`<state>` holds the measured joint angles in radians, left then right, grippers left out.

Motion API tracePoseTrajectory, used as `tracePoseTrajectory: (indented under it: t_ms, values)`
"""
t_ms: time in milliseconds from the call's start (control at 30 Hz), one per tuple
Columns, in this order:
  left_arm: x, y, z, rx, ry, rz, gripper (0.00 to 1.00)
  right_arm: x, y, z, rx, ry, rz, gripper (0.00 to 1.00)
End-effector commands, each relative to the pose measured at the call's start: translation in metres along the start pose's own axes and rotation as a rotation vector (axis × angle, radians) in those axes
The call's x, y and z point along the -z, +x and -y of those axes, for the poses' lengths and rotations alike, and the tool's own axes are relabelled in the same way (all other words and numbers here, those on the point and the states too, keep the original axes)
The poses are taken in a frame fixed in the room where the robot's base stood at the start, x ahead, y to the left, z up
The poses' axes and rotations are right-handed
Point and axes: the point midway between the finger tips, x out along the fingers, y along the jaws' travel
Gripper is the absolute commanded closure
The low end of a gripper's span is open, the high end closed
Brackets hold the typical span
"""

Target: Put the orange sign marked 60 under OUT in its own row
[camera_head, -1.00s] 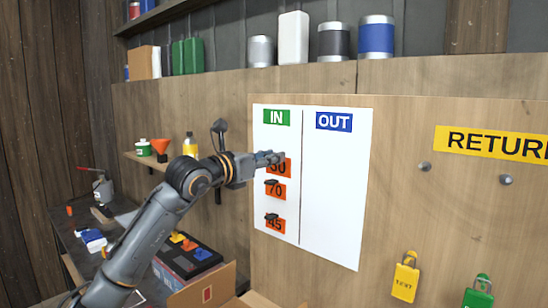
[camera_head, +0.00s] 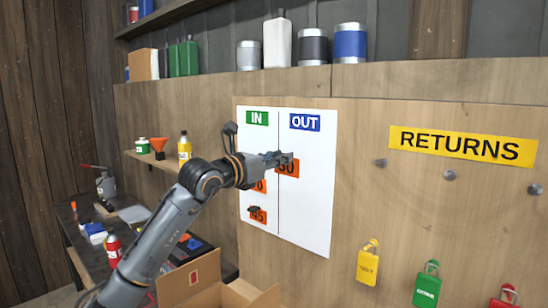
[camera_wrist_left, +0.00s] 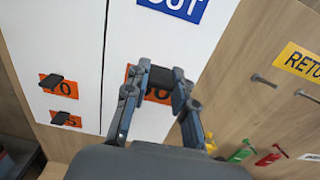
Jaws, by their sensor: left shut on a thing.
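The orange sign marked 60 (camera_head: 292,169) is on the OUT side of the white board (camera_head: 308,220), just right of the dividing line and below the blue OUT label (camera_head: 305,122). My left gripper (camera_head: 284,158) is shut on its dark handle, which shows between the fingers in the left wrist view (camera_wrist_left: 160,78). The fingers hide part of the number. The orange sign marked 70 (camera_wrist_left: 60,88) and the one marked 45 (camera_head: 258,216) are on the IN side, under the green IN label (camera_head: 257,118). My right gripper is not in view.
A yellow RETURNS sign (camera_head: 460,145) is on the wooden panel to the right, above metal pegs (camera_head: 449,175). Yellow (camera_head: 368,264), green (camera_head: 426,287) and red padlocks hang lower right. An open cardboard box (camera_head: 200,285) is below. The lower OUT column is clear.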

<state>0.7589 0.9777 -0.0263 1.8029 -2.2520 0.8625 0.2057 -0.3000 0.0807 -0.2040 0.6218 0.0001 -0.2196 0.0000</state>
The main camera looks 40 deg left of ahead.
Motion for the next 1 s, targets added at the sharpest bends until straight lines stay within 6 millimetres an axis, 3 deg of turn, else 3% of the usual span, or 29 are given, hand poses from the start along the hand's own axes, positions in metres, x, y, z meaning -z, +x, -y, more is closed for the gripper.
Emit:
tracePoseTrajectory:
  t_ms: [233, 600, 1000]
  values:
    - [-0.004, 0.026, 0.0, 0.0, -0.003, 0.001, 1.0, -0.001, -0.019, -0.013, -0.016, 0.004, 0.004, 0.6]
    - [-0.002, 0.057, 0.0, 0.0, -0.001, 0.001, 1.0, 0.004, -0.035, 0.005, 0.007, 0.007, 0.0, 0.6]
    - [0.0, 0.065, 0.0, -0.001, 0.001, 0.001, 1.0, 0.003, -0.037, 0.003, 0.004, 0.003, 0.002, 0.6]
